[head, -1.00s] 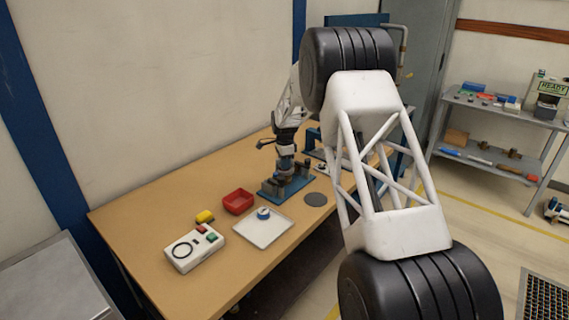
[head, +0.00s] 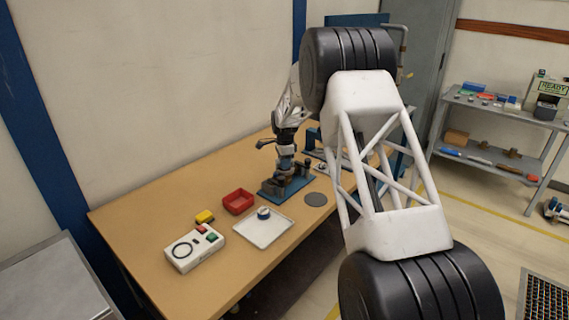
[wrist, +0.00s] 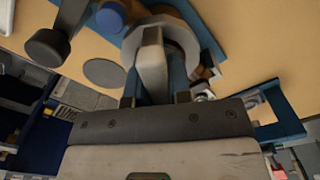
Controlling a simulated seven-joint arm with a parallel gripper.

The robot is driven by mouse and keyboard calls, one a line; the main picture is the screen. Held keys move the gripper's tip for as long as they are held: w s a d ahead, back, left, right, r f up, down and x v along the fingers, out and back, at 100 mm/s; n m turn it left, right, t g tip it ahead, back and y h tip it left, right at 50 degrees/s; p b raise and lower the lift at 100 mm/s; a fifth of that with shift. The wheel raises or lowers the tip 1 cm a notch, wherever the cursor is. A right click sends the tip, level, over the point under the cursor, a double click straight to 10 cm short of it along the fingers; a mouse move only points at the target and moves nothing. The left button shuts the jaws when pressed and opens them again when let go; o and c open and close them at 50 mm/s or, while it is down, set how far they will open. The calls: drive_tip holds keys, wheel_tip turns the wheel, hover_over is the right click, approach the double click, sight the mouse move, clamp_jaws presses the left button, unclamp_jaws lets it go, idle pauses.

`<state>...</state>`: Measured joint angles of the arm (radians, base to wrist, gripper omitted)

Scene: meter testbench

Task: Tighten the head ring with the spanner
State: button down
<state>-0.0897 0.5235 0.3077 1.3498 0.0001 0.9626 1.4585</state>
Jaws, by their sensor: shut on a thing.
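My gripper (head: 286,152) points down over a blue fixture (head: 300,184) on the bench. In the wrist view its fingers (wrist: 156,97) are shut on a grey bar (wrist: 152,62), which looks like the spanner. The bar reaches over a pale round ring (wrist: 182,40), probably the head ring, on the blue plate. I cannot tell whether the bar touches or engages the ring. In the head view the gripper hides most of the ring and bar.
A white tray (head: 264,238) holds a small blue-and-white round part (head: 263,212). A red bin (head: 238,201), a yellow block (head: 204,216) and a control box (head: 190,252) stand left. A dark disc (head: 315,199) lies right of the fixture. A dark knob (wrist: 45,47) stands near the gripper.

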drive_tip(key=shift+r, duration=0.8)
idle(0.9)
drive_tip(key=shift+r, duration=1.8)
